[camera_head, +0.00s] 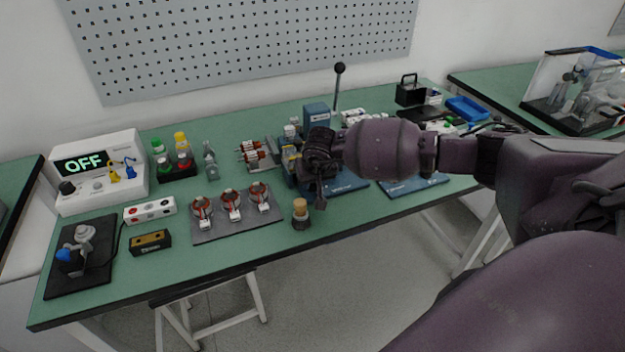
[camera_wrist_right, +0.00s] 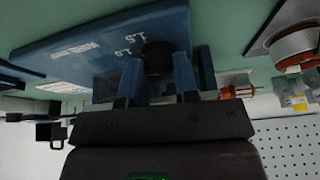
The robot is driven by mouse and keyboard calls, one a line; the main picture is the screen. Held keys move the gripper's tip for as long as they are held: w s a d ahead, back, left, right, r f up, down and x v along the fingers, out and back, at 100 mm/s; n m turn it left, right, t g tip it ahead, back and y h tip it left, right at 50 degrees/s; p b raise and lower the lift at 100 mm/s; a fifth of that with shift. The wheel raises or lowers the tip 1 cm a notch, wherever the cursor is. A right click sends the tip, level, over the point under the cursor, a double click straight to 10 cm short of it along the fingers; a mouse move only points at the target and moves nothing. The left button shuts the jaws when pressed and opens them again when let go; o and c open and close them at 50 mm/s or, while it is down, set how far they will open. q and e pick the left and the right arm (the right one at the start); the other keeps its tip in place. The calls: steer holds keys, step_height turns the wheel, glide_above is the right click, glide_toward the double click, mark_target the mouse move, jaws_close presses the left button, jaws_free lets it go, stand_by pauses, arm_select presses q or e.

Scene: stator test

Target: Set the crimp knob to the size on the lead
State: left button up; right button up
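The crimp press is the blue unit (camera_head: 316,116) with a black-balled lever (camera_head: 338,85) behind my right gripper (camera_head: 319,172). In the right wrist view its blue plate (camera_wrist_right: 75,48) carries white marks "1.0" and "1.5". The dark crimp knob (camera_wrist_right: 156,58) stands between the two fingers of my right gripper (camera_wrist_right: 157,70). The fingers are apart around the knob; whether they press on it cannot be told. A stator (camera_wrist_right: 297,45) with a white and yellow tag (camera_wrist_right: 298,103) shows at the right there; the size on it is unreadable. My left gripper is out of view.
A grey mat (camera_head: 238,232) with three red-and-white stators (camera_head: 231,205) lies at the front. A cork-topped piece (camera_head: 300,210) stands near the front edge. A tester (camera_head: 98,172) reading "OFF" is at the left. A blue tray (camera_head: 467,108) is at the back right.

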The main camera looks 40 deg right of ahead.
steer(key=shift+c, duration=0.9)
steer(key=shift+f+n+b, duration=0.1)
steer(key=shift+n+b, duration=0.2)
steer(key=shift+b, duration=0.05)
steer(key=shift+d+f+n+y+b, duration=0.1)
steer(key=shift+n+y+b, duration=0.3)
steer(key=shift+n+b, duration=0.2)
steer(key=shift+f+n+b, duration=0.1)
steer(key=shift+n+b, duration=0.45)
steer(key=shift+n, duration=0.25)
steer(key=shift+n+y+b, duration=0.6)
steer(key=shift+n+b, duration=0.2)
steer(key=shift+n, duration=0.2)
steer(key=shift+n+b, duration=0.3)
steer(key=shift+n, duration=0.2)
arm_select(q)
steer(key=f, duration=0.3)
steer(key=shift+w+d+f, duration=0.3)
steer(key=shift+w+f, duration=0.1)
arm_select(e)
steer(key=shift+n+y, duration=0.3)
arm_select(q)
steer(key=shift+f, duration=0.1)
arm_select(e)
steer(key=shift+r, duration=0.3)
